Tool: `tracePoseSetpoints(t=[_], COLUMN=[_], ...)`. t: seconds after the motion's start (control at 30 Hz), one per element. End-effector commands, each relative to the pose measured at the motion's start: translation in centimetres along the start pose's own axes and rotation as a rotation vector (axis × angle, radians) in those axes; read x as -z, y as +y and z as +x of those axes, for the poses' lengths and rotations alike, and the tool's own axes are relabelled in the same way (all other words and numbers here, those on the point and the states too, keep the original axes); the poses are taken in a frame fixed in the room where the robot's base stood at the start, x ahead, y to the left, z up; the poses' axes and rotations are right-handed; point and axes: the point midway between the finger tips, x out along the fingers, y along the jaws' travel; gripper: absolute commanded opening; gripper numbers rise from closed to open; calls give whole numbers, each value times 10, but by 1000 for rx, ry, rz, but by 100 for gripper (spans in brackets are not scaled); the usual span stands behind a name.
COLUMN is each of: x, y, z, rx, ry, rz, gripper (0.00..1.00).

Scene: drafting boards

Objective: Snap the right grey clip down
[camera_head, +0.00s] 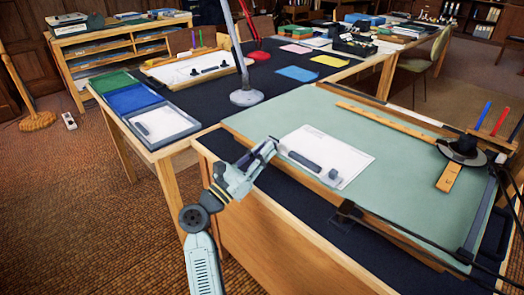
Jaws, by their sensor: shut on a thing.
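My gripper (264,149) is at the near left edge of the green drafting board (400,160). Its fingers look closed, with dark parts at the tip, and what they hold is too small to make out. A white sheet (345,149) lies on the board just right of my gripper. A dark grey bar (305,162) and a small grey block (333,174) lie on the sheet, apart from the fingers. I cannot tell which grey piece is the right clip; one may be hidden behind my gripper.
A wooden rule (385,117) crosses the board's far side. A dark round object (462,150) sits at the right, near upright red and blue pens. A grey lamp base (246,97) stands behind. Blue and green trays (133,98) lie at the left.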

Motion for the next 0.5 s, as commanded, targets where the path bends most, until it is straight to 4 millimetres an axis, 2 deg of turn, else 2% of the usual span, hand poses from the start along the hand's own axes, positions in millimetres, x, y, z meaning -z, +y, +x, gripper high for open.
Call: tracePoseSetpoints(t=[0.27, 0.5], x=[-9, -16], y=[0, 0], z=[4, 12], rx=[-1, 0], ry=[95, 285], rz=[2, 4], gripper=[0, 0])
